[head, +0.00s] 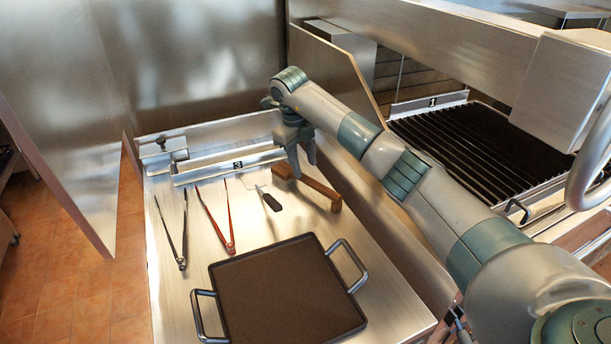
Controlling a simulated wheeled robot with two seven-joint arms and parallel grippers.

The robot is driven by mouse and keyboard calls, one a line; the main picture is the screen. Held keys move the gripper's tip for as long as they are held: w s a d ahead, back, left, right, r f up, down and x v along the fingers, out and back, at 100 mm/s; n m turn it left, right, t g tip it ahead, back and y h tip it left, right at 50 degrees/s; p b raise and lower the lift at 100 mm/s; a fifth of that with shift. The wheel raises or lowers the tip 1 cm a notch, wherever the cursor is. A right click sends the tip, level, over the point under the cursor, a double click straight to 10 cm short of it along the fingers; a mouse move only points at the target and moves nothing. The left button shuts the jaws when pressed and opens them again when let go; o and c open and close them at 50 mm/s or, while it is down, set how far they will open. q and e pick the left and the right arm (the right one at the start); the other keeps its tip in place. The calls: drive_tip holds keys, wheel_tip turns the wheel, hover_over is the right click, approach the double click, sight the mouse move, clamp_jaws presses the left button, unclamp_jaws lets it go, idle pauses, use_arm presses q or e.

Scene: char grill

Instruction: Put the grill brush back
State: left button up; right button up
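The grill brush appears to be the wooden piece (318,190) lying aslant on the steel counter, near the rail marked 3 (230,168). Its bristles cannot be made out. My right gripper (306,170) points down at the brush's far end. Its two fingers look spread apart, one overlapping the wood in the picture and one just behind it. Whether they touch the brush cannot be told. My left gripper is not in view.
Black tongs (173,235), red tongs (216,222) and a black-handled tool (271,202) lie on the counter (170,310). A brown griddle plate (290,295) with two handles is in front. A dividing panel (335,75) separates the counter from the grill grate (470,145).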

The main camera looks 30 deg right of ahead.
wheel_tip(320, 180, up, 7)
drive_tip(key=a+b, duration=0.1)
drive_tip(key=shift+s+f, duration=0.15)
drive_tip(key=shift+s, duration=0.1)
drive_tip(key=shift+a, duration=0.15)
idle(0.4)
